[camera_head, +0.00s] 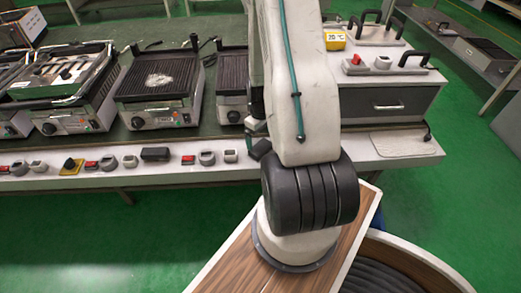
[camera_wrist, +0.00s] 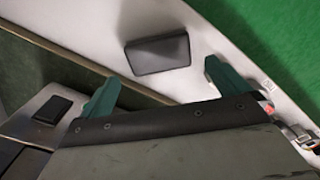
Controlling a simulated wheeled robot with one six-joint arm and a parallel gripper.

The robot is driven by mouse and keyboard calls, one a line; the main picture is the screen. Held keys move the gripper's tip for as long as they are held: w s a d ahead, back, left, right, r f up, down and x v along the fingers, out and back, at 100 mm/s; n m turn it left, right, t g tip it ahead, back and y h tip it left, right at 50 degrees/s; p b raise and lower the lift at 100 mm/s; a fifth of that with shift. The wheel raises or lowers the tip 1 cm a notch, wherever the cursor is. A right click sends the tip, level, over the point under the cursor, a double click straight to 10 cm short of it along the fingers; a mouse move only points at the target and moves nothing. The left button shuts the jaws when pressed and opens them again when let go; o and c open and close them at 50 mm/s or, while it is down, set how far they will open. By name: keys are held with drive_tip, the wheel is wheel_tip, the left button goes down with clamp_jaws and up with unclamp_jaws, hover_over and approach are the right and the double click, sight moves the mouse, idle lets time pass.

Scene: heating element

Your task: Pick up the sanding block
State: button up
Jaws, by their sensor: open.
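A dark, flat rectangular block (camera_head: 155,154), which looks like the sanding block, lies on the pale front ledge of the workbench among small switches. In the wrist view a dark block (camera_wrist: 157,54) lies on a pale strip, and it looks like the same one. My gripper (camera_wrist: 167,86) is open, with its two teal fingers spread apart. The block shows beyond the fingertips, between them in the picture, and nothing is held. In the head view my arm hides most of the gripper.
Red and grey switches and a yellow-plated knob (camera_head: 71,166) line the ledge near the block. Contact grills (camera_head: 158,85) stand behind it. A white control box with a drawer (camera_head: 388,105) is at right. A smaller dark piece (camera_wrist: 52,110) shows at left in the wrist view. Green floor lies in front.

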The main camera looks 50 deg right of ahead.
sight(261, 147)
drive_tip(key=f, duration=0.5)
drive_tip(key=shift+s+d+f, duration=0.1)
drive_tip(key=shift+s+f, duration=0.15)
drive_tip(key=shift+f, duration=0.1)
drive_tip(key=c, duration=0.8)
drive_tip(key=shift+c, duration=0.3)
